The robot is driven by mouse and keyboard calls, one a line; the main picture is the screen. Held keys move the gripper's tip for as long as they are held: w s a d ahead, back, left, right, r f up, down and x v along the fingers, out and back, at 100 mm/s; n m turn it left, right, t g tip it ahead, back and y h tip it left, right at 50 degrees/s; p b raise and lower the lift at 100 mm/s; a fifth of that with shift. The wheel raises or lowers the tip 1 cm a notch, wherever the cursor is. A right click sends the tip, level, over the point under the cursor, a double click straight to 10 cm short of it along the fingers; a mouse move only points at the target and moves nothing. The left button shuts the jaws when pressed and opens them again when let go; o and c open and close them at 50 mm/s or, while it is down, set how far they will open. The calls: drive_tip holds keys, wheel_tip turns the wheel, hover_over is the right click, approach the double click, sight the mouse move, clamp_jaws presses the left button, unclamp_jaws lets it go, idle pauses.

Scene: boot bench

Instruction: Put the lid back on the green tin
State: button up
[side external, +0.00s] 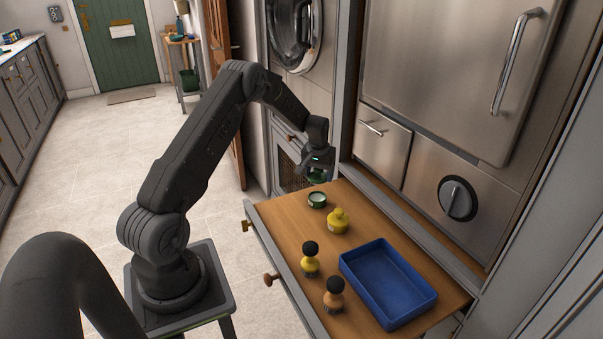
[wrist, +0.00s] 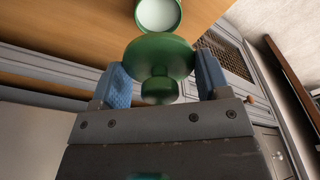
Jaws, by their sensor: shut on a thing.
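The green tin (side external: 317,200) stands open on the wooden drawer surface near its far left corner. Its pale inside shows at the top of the wrist view (wrist: 158,15). My gripper (wrist: 163,76) is shut on the green lid (wrist: 158,52), with a finger at either side of its rim and the lid's knob facing the palm. In the side view, my gripper (side external: 317,168) holds the lid (side external: 317,177) a little above the tin, with a gap between them.
A yellow tin with a knobbed lid (side external: 338,222) stands close to the green tin. Two black-topped brushes, one yellow (side external: 311,263) and one tan (side external: 334,297), stand nearer the front. A blue tray (side external: 425,302) takes up the right side. Cabinet fronts rise behind the drawer.

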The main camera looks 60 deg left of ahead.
sight(318, 197)
drive_tip(key=shift+f, duration=3.15)
drive_tip(key=shift+f, duration=0.15)
drive_tip(key=o, duration=1)
drive_tip(key=shift+r, duration=3.5)
clamp_jaws()
